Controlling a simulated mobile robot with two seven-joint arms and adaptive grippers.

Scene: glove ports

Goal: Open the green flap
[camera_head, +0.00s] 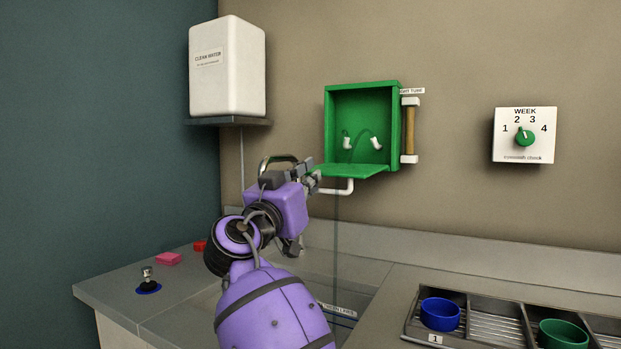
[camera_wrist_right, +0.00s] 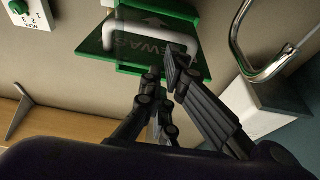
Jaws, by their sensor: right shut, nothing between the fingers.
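The green flap (camera_head: 352,171) is folded down and juts out about level from the bottom edge of the green wall box (camera_head: 390,115). The box stands open, with two white nozzles (camera_head: 347,143) inside. My left gripper is not in view.
A curved metal tap (camera_wrist_right: 265,65) is close beside the gripper. A white water tank (camera_head: 228,68) sits on a shelf at left. A dial plate (camera_head: 524,135) is on the wall at right. A tray (camera_head: 475,323) with blue and green cups lies on the counter.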

